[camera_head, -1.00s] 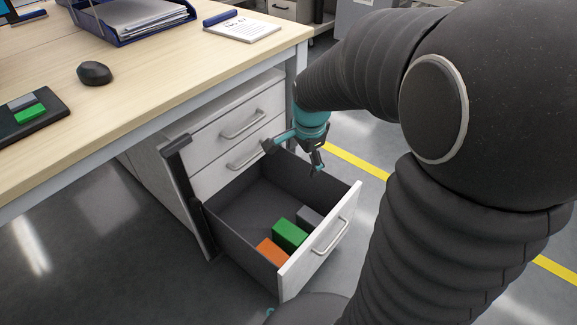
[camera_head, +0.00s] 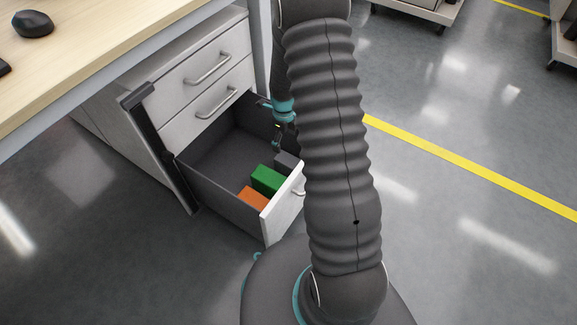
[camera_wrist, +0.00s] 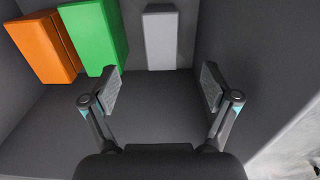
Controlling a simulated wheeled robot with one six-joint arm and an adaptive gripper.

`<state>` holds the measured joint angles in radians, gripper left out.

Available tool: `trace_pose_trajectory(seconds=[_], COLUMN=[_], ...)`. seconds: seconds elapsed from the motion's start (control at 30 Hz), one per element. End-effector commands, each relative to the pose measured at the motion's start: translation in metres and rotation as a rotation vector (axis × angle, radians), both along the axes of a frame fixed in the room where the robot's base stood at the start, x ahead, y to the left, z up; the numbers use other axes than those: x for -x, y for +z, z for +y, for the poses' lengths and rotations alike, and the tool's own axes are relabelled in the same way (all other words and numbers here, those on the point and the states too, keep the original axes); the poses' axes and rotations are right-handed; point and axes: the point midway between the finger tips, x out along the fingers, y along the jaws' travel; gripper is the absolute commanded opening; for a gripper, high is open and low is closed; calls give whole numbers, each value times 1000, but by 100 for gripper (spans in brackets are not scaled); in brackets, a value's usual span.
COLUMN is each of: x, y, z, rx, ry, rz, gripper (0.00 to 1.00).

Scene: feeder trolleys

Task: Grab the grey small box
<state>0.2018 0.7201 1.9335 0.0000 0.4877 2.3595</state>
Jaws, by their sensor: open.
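The grey small box (camera_wrist: 161,38) lies in the open drawer (camera_head: 220,150), against the front wall. It shows in the wrist view at the top, just right of the green box. In the head view the grey box (camera_head: 286,161) is partly hidden by my arm. My gripper (camera_wrist: 157,88) is open and empty in the wrist view. Its two fingers point toward the grey box, one on either side of its line, with a gap before it. In the head view my gripper (camera_head: 279,133) is down at the drawer's right side, mostly hidden.
A green box (camera_head: 268,180) and an orange box (camera_head: 253,198) lie in the same row in the drawer. The drawer walls stand close around my gripper. The desk (camera_head: 95,55) is above left, with a black mouse (camera_head: 33,24) on it. The drawer's back part is bare.

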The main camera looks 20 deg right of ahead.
Motion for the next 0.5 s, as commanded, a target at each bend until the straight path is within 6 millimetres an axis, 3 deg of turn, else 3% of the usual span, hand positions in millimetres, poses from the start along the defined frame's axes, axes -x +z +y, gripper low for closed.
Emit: trace_pose_trajectory(seconds=[0.3,0.5], x=[1,1], y=[-58,-75], z=[0,-1], rx=[-1,0], ry=[2,3], rz=[3,1], gripper=[86,86])
